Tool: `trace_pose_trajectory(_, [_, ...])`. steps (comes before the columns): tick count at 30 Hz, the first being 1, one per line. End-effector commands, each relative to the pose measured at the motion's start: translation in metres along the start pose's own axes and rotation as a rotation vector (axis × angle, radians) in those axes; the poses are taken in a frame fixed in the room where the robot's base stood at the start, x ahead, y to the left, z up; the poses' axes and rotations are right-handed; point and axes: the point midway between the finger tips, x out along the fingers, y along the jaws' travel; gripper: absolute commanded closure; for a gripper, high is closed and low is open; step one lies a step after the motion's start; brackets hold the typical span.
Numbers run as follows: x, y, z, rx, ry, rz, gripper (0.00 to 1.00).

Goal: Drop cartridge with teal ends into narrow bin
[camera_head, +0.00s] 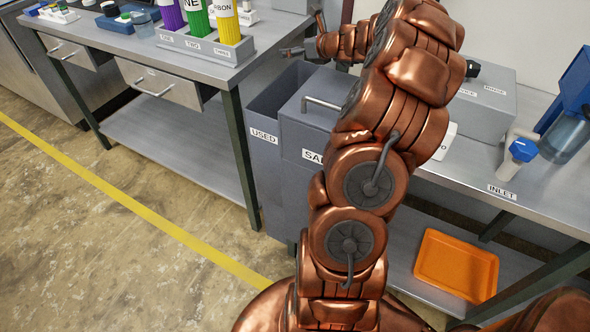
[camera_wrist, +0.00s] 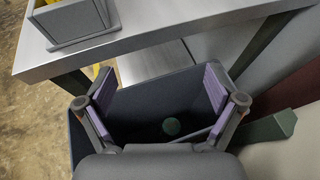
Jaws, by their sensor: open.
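The narrow grey bin labelled USED (camera_head: 264,135) stands between the two benches in the head view. In the wrist view the open bin (camera_wrist: 165,92) lies below my gripper, dark inside. A round teal-green end (camera_wrist: 172,126), seemingly of the cartridge, shows deep inside the bin; the rest of that thing is lost in shadow. My gripper (camera_wrist: 158,88) is open and empty above the bin mouth, its purple-padded fingers wide apart. In the head view my gripper (camera_head: 297,51) is small and partly hidden by my arm.
A lidded grey bin (camera_head: 300,130) stands right beside the USED bin. A rack (camera_head: 205,46) with purple, green and yellow cartridges stands on the left bench. The right bench holds a grey box (camera_head: 487,105) and a blue-capped fitting (camera_head: 522,150). An orange tray (camera_head: 456,265) lies on its shelf.

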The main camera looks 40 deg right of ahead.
Motion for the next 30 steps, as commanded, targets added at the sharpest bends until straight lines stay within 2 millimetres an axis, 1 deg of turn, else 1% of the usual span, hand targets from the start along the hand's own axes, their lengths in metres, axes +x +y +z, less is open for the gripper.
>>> trace_pose_trajectory(4, [-0.006,-0.001,0.001,0.000,-0.001,-0.002,0.07])
trace_pose_trajectory(8, [-0.022,-0.002,0.002,-0.001,-0.002,-0.004,0.07])
trace_pose_trajectory(15, [-0.068,-0.001,0.001,0.000,-0.002,-0.004,0.07])
trace_pose_trajectory(21, [-0.100,-0.001,0.000,0.001,-0.001,-0.001,0.07])
trace_pose_trajectory(25, [-0.114,-0.001,0.000,-0.001,-0.001,-0.002,0.07])
trace_pose_trajectory(30, [-0.121,-0.001,0.000,0.000,-0.001,-0.002,0.07])
